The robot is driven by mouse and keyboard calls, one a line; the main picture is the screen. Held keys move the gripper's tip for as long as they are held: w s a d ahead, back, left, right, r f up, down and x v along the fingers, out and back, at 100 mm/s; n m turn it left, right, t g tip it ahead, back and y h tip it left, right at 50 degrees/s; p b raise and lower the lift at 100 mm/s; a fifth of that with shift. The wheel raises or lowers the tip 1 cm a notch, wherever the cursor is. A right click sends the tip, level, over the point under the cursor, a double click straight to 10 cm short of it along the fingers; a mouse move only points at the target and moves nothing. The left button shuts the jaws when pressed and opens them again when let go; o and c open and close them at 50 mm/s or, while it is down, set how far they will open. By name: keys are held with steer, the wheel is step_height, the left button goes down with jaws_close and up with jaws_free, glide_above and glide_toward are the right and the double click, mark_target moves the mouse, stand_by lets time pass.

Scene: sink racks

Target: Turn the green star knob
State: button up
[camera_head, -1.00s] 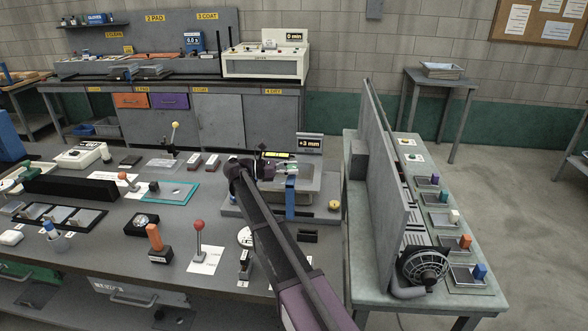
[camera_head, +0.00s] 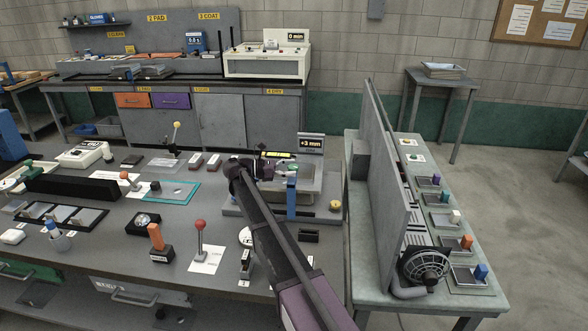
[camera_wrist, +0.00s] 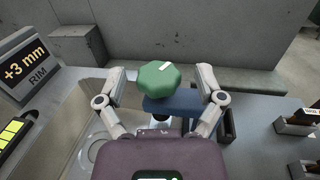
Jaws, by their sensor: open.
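The green star knob (camera_wrist: 159,79) shows in the wrist view, with a white mark on its top. It sits above a blue bracket (camera_wrist: 180,103) next to a grey sink basin. My gripper (camera_wrist: 160,78) is open, with one finger on each side of the knob and gaps showing between the fingers and the knob. In the head view the blue bracket (camera_head: 291,196) stands at the sink's front, and my arm hides much of the gripper and knob.
A display reading +3 mm (camera_head: 310,143) stands behind the sink; it also shows in the wrist view (camera_wrist: 26,64). A grey upright panel (camera_head: 378,175) stands to the right. A red-ball lever (camera_head: 201,226) and other fixtures stand left of my arm.

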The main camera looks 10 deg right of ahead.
steer(key=a, duration=0.6)
steer(key=shift+w+a, duration=0.35)
steer(key=shift+w, duration=0.05)
